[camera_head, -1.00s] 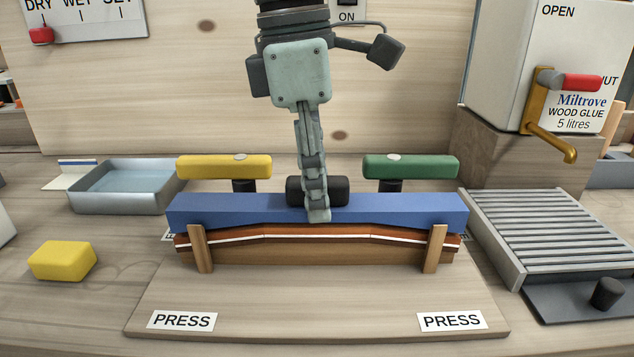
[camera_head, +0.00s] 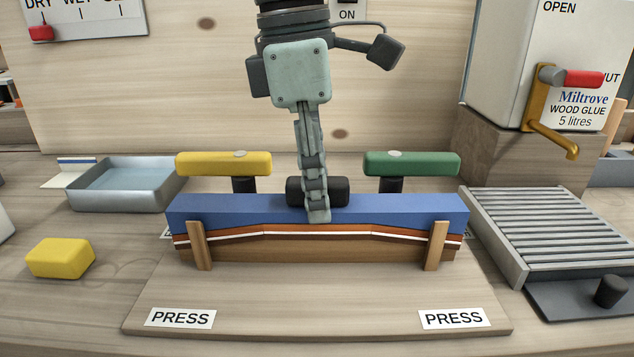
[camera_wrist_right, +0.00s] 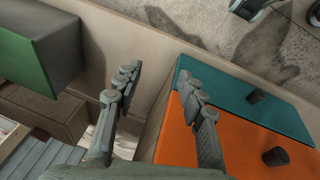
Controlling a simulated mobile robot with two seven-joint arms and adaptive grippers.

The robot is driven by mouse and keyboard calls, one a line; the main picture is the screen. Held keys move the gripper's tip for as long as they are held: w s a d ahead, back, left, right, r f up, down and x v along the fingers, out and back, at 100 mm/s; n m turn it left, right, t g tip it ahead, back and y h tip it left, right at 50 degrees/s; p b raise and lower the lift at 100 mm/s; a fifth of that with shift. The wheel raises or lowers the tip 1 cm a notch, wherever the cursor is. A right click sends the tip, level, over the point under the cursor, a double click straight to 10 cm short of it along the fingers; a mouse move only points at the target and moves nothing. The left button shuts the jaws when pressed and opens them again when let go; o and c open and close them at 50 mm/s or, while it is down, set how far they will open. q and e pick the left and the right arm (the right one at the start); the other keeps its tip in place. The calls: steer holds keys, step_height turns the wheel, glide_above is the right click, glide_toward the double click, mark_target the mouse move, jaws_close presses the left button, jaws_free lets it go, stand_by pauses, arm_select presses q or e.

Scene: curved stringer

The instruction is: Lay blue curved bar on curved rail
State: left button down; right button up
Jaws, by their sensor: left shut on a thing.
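The blue curved bar (camera_head: 245,212) lies lengthwise over the curved rail (camera_head: 330,251) in the head view. The rail is brown layered wood with a white line. The bar's arched underside sits close along the top layer of the rail and looks to be touching it. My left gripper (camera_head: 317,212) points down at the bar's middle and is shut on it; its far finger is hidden. My right gripper shows only in the right wrist view (camera_wrist_right: 162,98), with its fingers apart and nothing between them, away from the bar.
Two wooden posts (camera_head: 199,246) stand at the rail's front on the press board (camera_head: 320,302). Behind are a yellow clamp handle (camera_head: 223,164) and a green one (camera_head: 412,164). A metal tray (camera_head: 125,187), a yellow block (camera_head: 60,258), a slatted rack (camera_head: 545,232) and a glue dispenser (camera_head: 520,60) stand around.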

arm_select(q)
steer(key=shift+f, duration=0.1)
steer(key=c, duration=1)
jaws_free()
steer(key=shift+o, duration=0.2)
steer(key=o, duration=0.5)
steer(key=shift+o, duration=0.2)
steer(key=shift+r+p, duration=2.6)
steer(key=shift+r, duration=1.45)
